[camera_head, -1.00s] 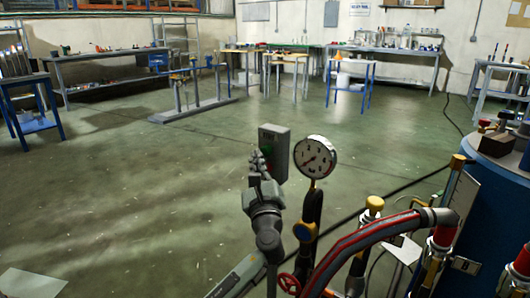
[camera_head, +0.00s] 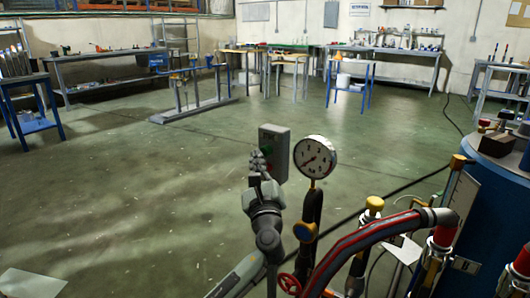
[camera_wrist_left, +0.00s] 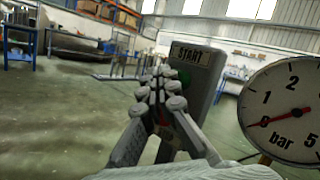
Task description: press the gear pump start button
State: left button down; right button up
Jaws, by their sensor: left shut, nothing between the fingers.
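The grey control box (camera_head: 275,152) stands upright on a post left of the gauge in the head view. In the left wrist view the box (camera_wrist_left: 209,82) has a START label (camera_wrist_left: 187,55) with a green button (camera_wrist_left: 184,77) below it, partly hidden by my fingers. A red part lower on the box shows behind the fingers. My left gripper (camera_head: 258,160) is shut and empty, its fingertips close in front of the box face. In the left wrist view the gripper (camera_wrist_left: 165,85) points at the box near the green button. I cannot tell whether it touches. My right gripper is not in view.
A round pressure gauge (camera_head: 315,157) stands just right of the box. Red-striped hoses (camera_head: 365,238), a red valve wheel (camera_head: 290,284) and a blue tank (camera_head: 490,220) crowd the right. Open floor (camera_head: 130,190) lies to the left. Workbenches stand far back.

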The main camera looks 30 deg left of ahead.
pick_arm(q)
jog(key=shift+w, duration=0.15)
jog(key=shift+w, duration=0.5)
dwell(0.4)
jog(key=shift+s, duration=0.65)
